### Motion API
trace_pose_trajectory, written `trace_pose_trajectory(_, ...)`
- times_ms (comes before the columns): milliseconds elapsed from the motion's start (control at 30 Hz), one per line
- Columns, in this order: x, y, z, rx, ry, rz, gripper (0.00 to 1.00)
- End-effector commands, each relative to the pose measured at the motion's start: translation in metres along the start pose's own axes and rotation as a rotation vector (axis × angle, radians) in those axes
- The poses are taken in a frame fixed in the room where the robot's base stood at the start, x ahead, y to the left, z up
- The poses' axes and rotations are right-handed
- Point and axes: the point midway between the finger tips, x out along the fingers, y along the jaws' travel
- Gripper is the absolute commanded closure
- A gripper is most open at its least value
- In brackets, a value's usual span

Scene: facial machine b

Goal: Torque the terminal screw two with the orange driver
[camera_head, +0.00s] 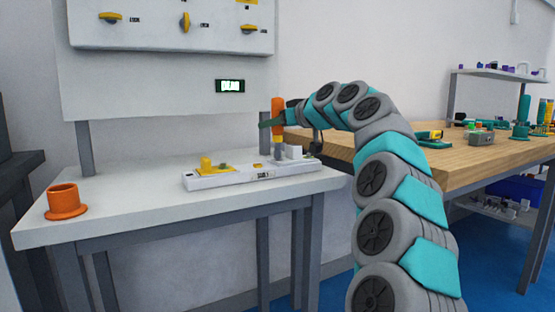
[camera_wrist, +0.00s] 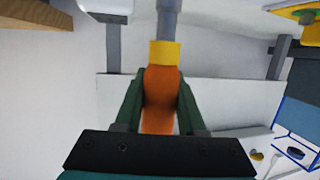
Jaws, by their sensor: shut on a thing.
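The orange driver (camera_head: 277,118) is upright in my gripper (camera_head: 272,122) above the right part of a white board (camera_head: 222,180) on the white table. In the wrist view the orange handle (camera_wrist: 158,100) with its yellow collar sits between the green fingers of my gripper (camera_wrist: 159,92). A grey shaft (camera_wrist: 168,20) runs on from the collar to the top edge of the picture. The board carries a yellow block (camera_head: 207,166), a label and white terminal parts (camera_head: 293,152). The driver's tip and terminal screw two cannot be made out.
An orange cup-shaped holder (camera_head: 64,201) stands at the table's left. A panel with yellow knobs (camera_head: 185,22) and a small lit display (camera_head: 230,86) is behind. A wooden bench (camera_head: 460,165) with tools is at right. The table's left middle is clear.

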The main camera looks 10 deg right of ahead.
Motion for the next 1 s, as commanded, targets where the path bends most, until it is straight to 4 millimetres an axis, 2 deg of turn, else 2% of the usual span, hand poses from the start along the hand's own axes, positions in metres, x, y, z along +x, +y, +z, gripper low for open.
trace_pose_trajectory(600, -0.0033, 0.0076, -0.0017, 0.084, -0.003, 0.344, 1.00)
trace_pose_trajectory(1000, -0.0026, 0.0081, -0.0009, 0.092, 0.001, 0.373, 1.00)
